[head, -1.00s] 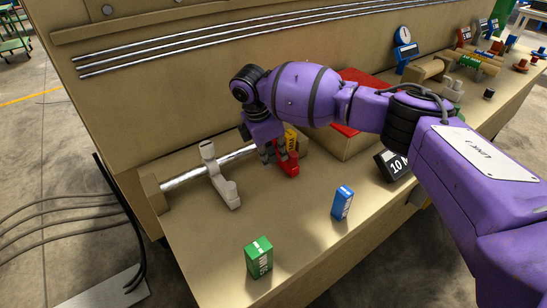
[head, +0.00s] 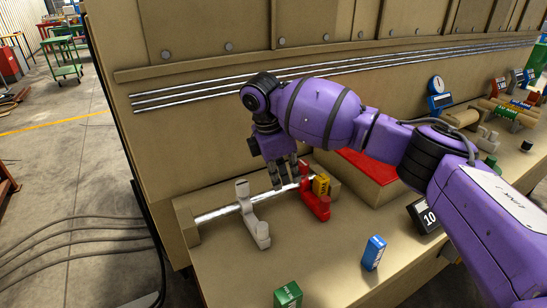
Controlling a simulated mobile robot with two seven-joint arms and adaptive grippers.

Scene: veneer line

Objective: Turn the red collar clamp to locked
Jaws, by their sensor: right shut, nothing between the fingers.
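The red collar clamp (head: 315,204) sits on a shiny round bar (head: 218,213) on the bench, with its upright lever beside a yellow tag block (head: 321,185). A pale grey clamp (head: 253,220) sits on the same bar to its left. My right gripper (head: 284,182) is shut and empty, pointing down near the bar between the two clamps, just left of the red clamp. A small gap shows between the fingers and the red lever; whether they touch the bar cannot be told. My left gripper is out of view.
A blue box (head: 374,253) and a green box (head: 288,295) stand at the bench front. A red-topped block (head: 366,168) and a dark display marked 10 (head: 424,215) are to the right, under my right arm. The bench wall rises close behind.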

